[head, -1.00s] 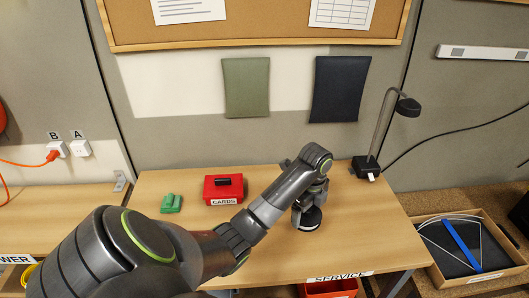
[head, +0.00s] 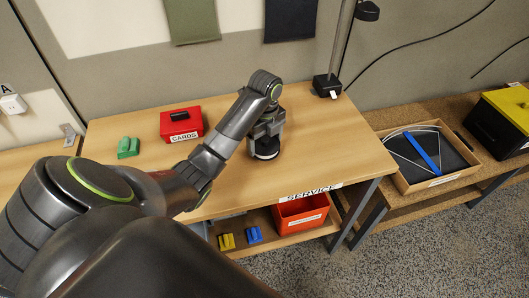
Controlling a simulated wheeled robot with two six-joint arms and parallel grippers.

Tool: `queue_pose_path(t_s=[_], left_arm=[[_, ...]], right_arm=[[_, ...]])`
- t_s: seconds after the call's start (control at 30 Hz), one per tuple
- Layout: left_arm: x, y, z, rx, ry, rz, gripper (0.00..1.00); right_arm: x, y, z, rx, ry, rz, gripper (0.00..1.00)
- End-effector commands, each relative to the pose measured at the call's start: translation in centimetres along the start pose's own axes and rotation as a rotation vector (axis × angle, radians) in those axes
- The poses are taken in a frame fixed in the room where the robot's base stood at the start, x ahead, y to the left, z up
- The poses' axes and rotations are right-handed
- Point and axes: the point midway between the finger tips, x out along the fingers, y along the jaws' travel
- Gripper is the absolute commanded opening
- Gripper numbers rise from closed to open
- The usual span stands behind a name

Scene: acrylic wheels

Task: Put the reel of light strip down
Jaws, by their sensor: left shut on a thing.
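My left gripper (head: 268,126) points straight down over the service table (head: 330,160), right of its middle. It is shut on the reel of light strip (head: 264,148), a dark disc with a pale rim that shows below the fingers. The reel is level and at or very close to the tabletop; I cannot tell whether it touches. The gripper and wrist hide its upper part. My right gripper is out of view.
A red CARDS box (head: 181,123) and a green block (head: 128,147) stand left on the table. A black desk lamp (head: 327,86) stands at the back right. An orange-red bin (head: 302,214) and yellow and blue blocks sit on the shelf below. The table's right part is clear.

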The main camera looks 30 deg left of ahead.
Motion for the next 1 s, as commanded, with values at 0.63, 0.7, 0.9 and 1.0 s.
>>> queue_pose_path(t_s=[0.63, 0.7, 0.9, 1.0], left_arm=[[3.7, 0.0, 0.0, -0.001, 0.0, 0.0, 0.56], [3.9, 0.0, 0.0, -0.001, 0.0, 0.0, 0.56], [4.0, 0.0, 0.0, -0.001, 0.0, 0.0, 1.0], [4.0, 0.0, 0.0, -0.001, 0.0, 0.0, 1.0]], right_arm=[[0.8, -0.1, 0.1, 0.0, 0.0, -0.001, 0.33], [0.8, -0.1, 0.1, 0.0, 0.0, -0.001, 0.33], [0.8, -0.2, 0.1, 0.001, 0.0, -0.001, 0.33], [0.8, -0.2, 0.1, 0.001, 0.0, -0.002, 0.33]])
